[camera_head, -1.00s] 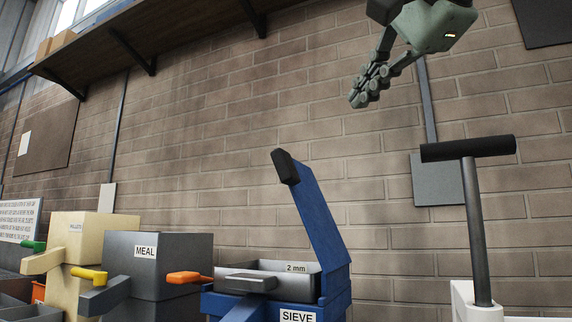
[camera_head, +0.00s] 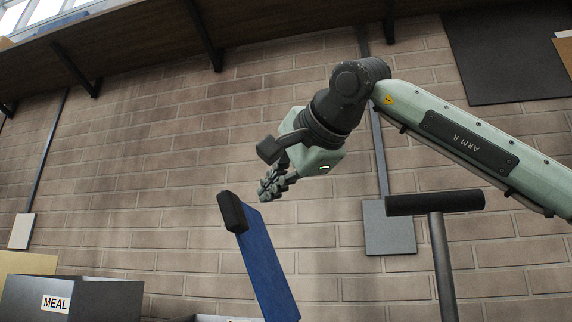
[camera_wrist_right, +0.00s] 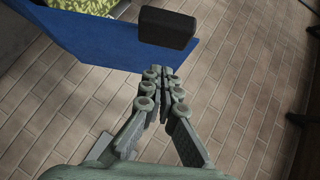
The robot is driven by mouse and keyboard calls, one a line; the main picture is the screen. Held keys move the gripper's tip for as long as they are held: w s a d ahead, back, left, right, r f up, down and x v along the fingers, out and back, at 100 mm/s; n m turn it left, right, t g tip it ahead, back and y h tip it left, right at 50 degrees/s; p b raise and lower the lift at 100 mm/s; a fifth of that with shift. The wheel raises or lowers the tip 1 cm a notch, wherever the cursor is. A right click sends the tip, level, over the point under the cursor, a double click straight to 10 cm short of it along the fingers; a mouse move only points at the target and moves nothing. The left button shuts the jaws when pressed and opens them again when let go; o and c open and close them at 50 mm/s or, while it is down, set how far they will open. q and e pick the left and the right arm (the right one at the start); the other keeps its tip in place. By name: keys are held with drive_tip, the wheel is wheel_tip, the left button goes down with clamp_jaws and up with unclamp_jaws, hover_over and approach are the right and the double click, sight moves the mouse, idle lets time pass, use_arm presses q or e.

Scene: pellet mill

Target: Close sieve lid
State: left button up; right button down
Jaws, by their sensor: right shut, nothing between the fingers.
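The blue sieve lid (camera_head: 268,268) stands raised and tilted in the head view, with a black handle block (camera_head: 232,211) at its top end. The sieve body is mostly below the frame. My right gripper (camera_head: 266,196) is shut and empty, just right of and slightly above the handle in the head view. In the right wrist view the closed fingertips (camera_wrist_right: 162,75) are near the blue lid (camera_wrist_right: 95,38) and its black handle (camera_wrist_right: 167,28), with no clear contact. My left gripper is not in view.
A grey box labelled MEAL (camera_head: 75,298) stands at the lower left. A T-shaped black handle on a post (camera_head: 435,204) rises right of the lid. A brick wall is behind, with a dark shelf (camera_head: 130,55) above.

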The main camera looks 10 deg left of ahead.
sight(242, 209)
drive_tip(key=shift+a+f, duration=0.35)
drive_tip(key=shift+a, duration=0.5)
drive_tip(key=shift+a+f, duration=0.35)
drive_tip(key=shift+a, duration=0.5)
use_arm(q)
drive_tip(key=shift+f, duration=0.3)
use_arm(e)
drive_tip(key=shift+s, duration=0.1)
